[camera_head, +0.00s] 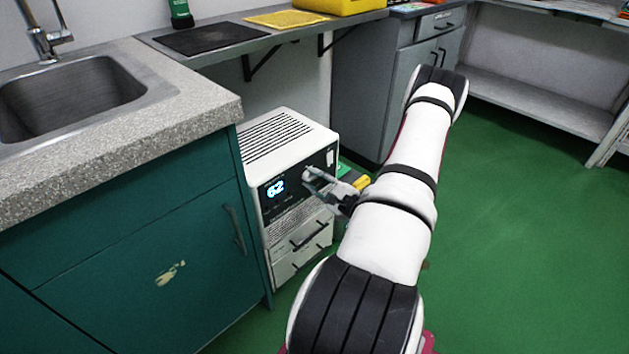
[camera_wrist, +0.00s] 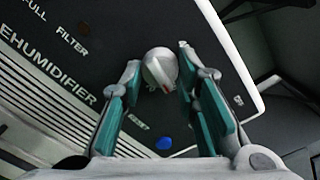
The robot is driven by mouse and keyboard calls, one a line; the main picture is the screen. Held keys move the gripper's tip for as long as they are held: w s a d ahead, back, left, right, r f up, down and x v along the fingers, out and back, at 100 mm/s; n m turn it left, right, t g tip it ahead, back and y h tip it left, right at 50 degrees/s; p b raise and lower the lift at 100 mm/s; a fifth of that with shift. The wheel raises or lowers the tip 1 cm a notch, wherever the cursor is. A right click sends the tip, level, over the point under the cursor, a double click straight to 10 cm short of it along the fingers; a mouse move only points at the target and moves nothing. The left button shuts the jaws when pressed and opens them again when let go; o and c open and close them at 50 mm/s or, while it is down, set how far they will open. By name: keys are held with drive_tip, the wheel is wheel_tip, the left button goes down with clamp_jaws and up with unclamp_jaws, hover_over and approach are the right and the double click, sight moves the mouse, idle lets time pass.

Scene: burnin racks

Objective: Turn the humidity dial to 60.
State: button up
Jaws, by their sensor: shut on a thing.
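The white dehumidifier (camera_head: 262,140) stands on the floor beside the teal cabinet, with a dark front panel. My gripper (camera_head: 310,178) reaches the panel to the right of the display. In the wrist view my gripper (camera_wrist: 160,77) has its teal-padded fingers on either side of the dial, shut on it.
A blue round spot (camera_wrist: 164,143) shows on the panel below the dial. The teal cabinet (camera_head: 150,240) with its sink stands close on the left. A shelf (camera_head: 200,48) hangs behind the dehumidifier. Green floor (camera_head: 510,230) is clear on the right.

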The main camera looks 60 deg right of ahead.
drive_tip(key=o, duration=1.2)
drive_tip(key=shift+c, duration=0.2)
drive_tip(key=shift+s, duration=0.1)
drive_tip(key=v, duration=1.2)
drive_tip(key=shift+f, duration=0.1)
